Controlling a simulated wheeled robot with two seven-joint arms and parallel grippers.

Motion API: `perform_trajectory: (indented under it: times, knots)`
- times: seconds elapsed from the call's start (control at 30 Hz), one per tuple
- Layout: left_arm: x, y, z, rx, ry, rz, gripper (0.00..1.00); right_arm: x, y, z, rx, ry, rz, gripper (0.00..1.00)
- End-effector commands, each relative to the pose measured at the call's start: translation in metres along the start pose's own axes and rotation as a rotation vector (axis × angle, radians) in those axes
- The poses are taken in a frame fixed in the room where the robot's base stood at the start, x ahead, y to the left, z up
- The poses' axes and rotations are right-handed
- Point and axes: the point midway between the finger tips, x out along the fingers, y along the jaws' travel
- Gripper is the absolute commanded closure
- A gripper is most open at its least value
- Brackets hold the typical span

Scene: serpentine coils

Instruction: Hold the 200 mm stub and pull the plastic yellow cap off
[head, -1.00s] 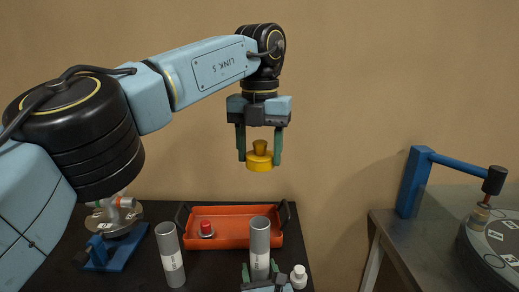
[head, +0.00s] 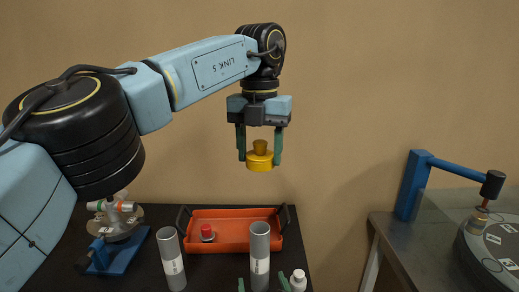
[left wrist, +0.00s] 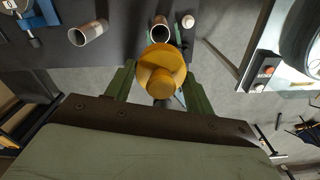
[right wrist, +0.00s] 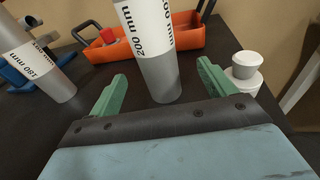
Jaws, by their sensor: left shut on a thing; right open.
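The yellow cap (head: 259,160) is held in the air by my left gripper (head: 259,157), well above the table. It also shows in the left wrist view (left wrist: 152,62), between the two green fingers. The grey 200 mm stub (head: 260,243) stands upright on the dark table, apart from the cap; its open top shows in the left wrist view (left wrist: 160,24). In the right wrist view its white label (right wrist: 148,30) reads 200 mm. My right gripper (right wrist: 162,80) is open, with a finger to either side of the stub in the picture and gaps between. Only its fingertips show in the head view.
A second grey stub (head: 170,255) with another label stands to the left. An orange tray (head: 235,247) with a red-topped item (head: 207,233) lies behind. A blue stand (head: 120,256) is at far left.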

Motion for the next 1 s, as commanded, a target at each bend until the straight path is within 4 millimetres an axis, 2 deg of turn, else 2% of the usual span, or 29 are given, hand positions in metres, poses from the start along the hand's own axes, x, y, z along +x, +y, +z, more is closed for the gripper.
perform_trajectory:
  times: [0.2,0.43,1.0]
  knots:
    - [-0.012,0.000,0.000,0.000,0.000,0.000,0.70,-0.028,0.000,0.001,0.000,0.002,0.000,0.17]
    - [-0.018,0.000,0.000,0.000,0.000,0.000,0.70,-0.051,0.000,0.000,0.000,0.002,0.000,0.17]
    - [-0.018,0.000,0.000,0.000,0.000,0.000,0.70,-0.056,0.000,0.000,0.000,0.001,0.000,0.17]
